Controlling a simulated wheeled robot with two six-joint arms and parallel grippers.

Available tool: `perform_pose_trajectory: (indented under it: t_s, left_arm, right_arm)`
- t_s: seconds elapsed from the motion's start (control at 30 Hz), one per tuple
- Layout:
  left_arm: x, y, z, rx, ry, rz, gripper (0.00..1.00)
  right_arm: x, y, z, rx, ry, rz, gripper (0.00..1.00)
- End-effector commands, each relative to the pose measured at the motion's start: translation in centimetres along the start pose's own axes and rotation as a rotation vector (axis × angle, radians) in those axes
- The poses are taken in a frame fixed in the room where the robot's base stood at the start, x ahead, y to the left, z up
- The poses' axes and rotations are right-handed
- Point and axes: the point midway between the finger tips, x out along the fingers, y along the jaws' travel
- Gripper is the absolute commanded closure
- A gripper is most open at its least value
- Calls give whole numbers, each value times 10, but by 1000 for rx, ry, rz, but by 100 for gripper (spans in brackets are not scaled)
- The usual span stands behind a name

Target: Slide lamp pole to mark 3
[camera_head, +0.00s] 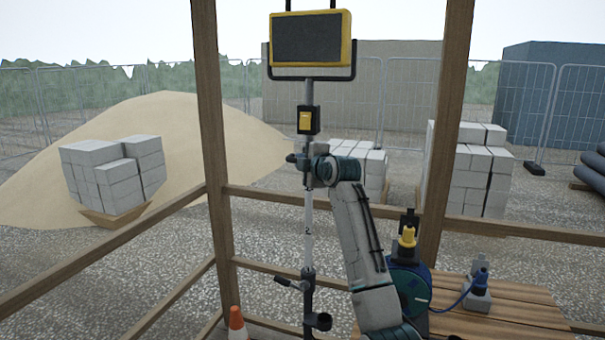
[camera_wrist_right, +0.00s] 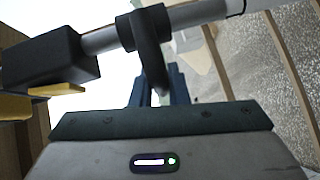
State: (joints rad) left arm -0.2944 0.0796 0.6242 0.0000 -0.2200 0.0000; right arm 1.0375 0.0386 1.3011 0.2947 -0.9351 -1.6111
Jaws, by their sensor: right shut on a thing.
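The lamp pole (camera_head: 308,205) stands upright in the head view, with a yellow-framed floodlight (camera_head: 308,38) on top and a black box with a yellow front (camera_head: 308,120) below it. A figure 2 shows on the pale lower pole. A black clamp with a side lever (camera_head: 307,283) sits lower down. My right gripper (camera_head: 312,168) is at the upper pole. In the right wrist view its dark blue fingers (camera_wrist_right: 160,85) are shut on a black handle (camera_wrist_right: 150,60) projecting from a collar round the pole (camera_wrist_right: 190,18). The fingertips are partly hidden by the handle. My left gripper is out of view.
Wooden posts (camera_head: 212,150) and rails frame the hut. A slatted wooden table (camera_head: 510,318) at lower right bears a blue reel-like device (camera_head: 410,285) and a grey-blue connector (camera_head: 478,292). An orange cone (camera_head: 237,325) stands at lower left. Blocks and sand lie outside.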

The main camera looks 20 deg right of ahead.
Motion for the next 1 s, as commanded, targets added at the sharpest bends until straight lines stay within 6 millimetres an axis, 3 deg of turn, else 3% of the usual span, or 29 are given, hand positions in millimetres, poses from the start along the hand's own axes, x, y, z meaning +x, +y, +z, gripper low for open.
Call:
perform_pose_trajectory:
  t_s: [0.43, 0.47, 0.57, 0.87, 1.0]
  left_arm:
    - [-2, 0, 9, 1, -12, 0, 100]
    - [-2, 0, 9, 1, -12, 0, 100]
    - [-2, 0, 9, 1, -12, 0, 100]
    - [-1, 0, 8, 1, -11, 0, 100]
    - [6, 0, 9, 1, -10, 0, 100]
  right_arm:
    - [-2, 10, -1, -2, 0, 9, 100]
    - [-2, 10, -1, -2, 0, 9, 84]
    - [-2, 10, -1, -2, 0, 9, 64]
    - [-2, 6, -1, 0, 0, 3, 64]
    - [-11, 4, 0, 0, 0, 4, 64]
